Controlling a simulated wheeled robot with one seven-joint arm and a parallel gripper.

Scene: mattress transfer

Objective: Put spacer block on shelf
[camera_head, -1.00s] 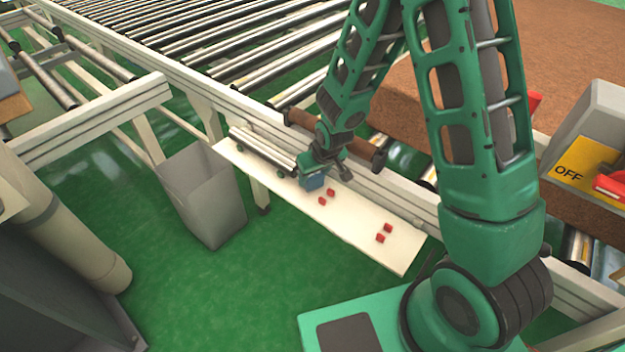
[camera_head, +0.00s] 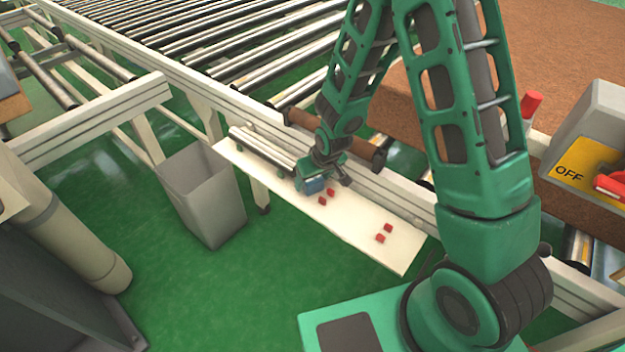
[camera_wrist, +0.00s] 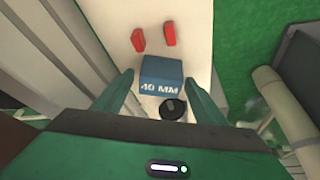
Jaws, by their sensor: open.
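The blue spacer block (camera_head: 313,187) is on the white shelf (camera_head: 352,226). In the wrist view the block (camera_wrist: 162,74), marked "40 MM", shows between the tips of my gripper (camera_wrist: 160,76). The fingers are spread, with a visible gap on each side of the block. In the head view my gripper (camera_head: 318,181) is low over the shelf at the block and partly hides it. I cannot tell how far the fingertips reach down its sides.
Several small red pieces (camera_head: 380,239) stand on the shelf to the right of the block. A dark round knob-like thing (camera_wrist: 172,108) shows close to the block. Rollers (camera_head: 262,150) lie along the shelf's back left. A grey bin (camera_head: 205,200) stands on the floor at left.

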